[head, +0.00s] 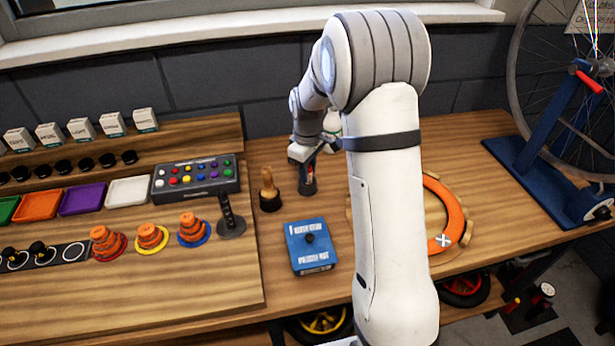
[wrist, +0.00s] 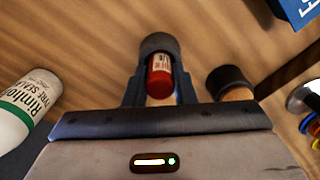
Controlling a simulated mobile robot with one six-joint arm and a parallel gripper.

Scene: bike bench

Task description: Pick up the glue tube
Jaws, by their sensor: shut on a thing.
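The glue tube (wrist: 160,80) is red with a white label and shows between my fingers in the wrist view. My gripper (wrist: 160,88) is shut on it, one dark blue finger on each side. The tube's far end meets a dark round cup (wrist: 158,44); I cannot tell whether it is still seated in it. In the head view my gripper (head: 309,164) is over the dark cup (head: 308,188) on the bench, and the tube is mostly hidden by the gripper.
A wooden-handled tool (head: 268,188) in a dark base stands close to the left. A white sealant bottle (wrist: 22,108) stands close on the other side. A blue box (head: 311,247) lies in front. An orange ring (head: 448,215) lies right, partly behind my arm.

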